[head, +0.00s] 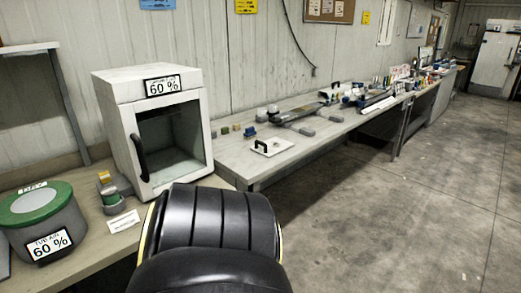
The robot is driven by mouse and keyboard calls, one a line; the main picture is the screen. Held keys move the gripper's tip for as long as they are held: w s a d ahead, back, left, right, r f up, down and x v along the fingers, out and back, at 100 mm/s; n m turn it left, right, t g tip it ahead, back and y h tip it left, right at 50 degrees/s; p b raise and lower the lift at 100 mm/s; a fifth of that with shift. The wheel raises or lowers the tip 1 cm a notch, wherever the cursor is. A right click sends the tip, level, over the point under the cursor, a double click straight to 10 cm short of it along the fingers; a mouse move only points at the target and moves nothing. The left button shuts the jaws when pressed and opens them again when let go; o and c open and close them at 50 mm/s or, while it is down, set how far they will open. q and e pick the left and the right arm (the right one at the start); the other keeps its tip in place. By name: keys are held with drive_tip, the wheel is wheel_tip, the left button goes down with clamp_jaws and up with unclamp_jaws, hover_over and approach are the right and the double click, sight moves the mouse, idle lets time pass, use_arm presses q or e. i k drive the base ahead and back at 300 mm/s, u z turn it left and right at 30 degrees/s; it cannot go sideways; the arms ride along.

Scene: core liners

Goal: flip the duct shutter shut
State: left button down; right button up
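I cannot make out for certain which thing is the duct shutter. A small grey fitting (114,194) with a green and orange part stands on the near bench, left of the white cabinet, with a white card (123,222) in front of it. A flat white plate with a black handle (269,147) lies on the long bench. A black ribbed arm link of mine fills the bottom middle and hides part of the near bench. Neither gripper shows.
A white cabinet (120,85) with a dark window, a black handle and a "60 %" sign stands on the near bench (84,262). A grey tub (70,222) with a green lid is at the left. The long bench (235,162) holds several tools. The floor (400,225) at right is clear.

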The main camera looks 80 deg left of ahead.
sight(105, 177)
drive_tip(key=u, duration=2.55)
